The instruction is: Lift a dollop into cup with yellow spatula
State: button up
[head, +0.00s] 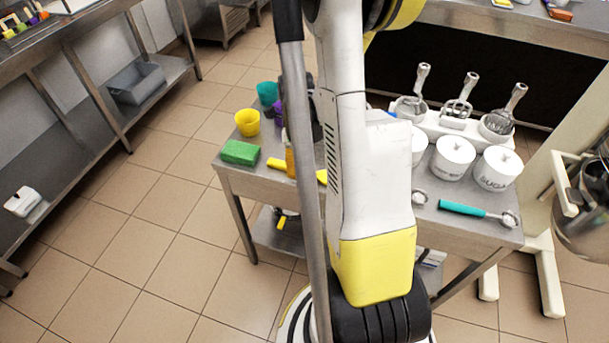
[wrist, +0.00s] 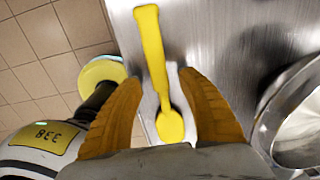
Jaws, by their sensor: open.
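The yellow spatula (wrist: 152,48) lies on the steel table, its handle pointing away and its rounded end (wrist: 171,126) toward the wrist camera. My gripper (wrist: 159,80) is open, one orange-brown finger on each side of the spatula with a gap to it. I cannot tell how high the fingers are above the table. In the head view the spatula (head: 281,166) is partly hidden behind my arm. A yellow cup (head: 247,122), a teal cup (head: 267,92) and a purple cup (head: 279,113) stand at the table's back left. No dollop is visible.
A green sponge (head: 240,152) lies at the table's left. White tubs (head: 454,158) and a teal-handled scoop (head: 462,208) are on the right, before a rack of whisk-like tools (head: 457,122). A steel bowl (wrist: 302,125) stands right of my gripper.

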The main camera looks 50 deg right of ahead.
jog(key=shift+f, duration=0.85)
jog(key=shift+r, duration=0.1)
jog(key=shift+c, duration=0.5)
grip_shut()
jog(key=shift+r, duration=0.1)
notch_tip(320, 180, up, 5)
jog(key=p, duration=0.2)
jog(key=shift+f+p, duration=0.2)
jog(key=shift+p, duration=0.1)
jog(key=s+d+r+p, duration=0.3)
jog(key=s+r, duration=0.3)
jog(key=s, duration=0.5)
jog(key=shift+d+p, duration=0.35)
jog(key=shift+d, duration=0.35)
jog(key=shift+r, duration=0.1)
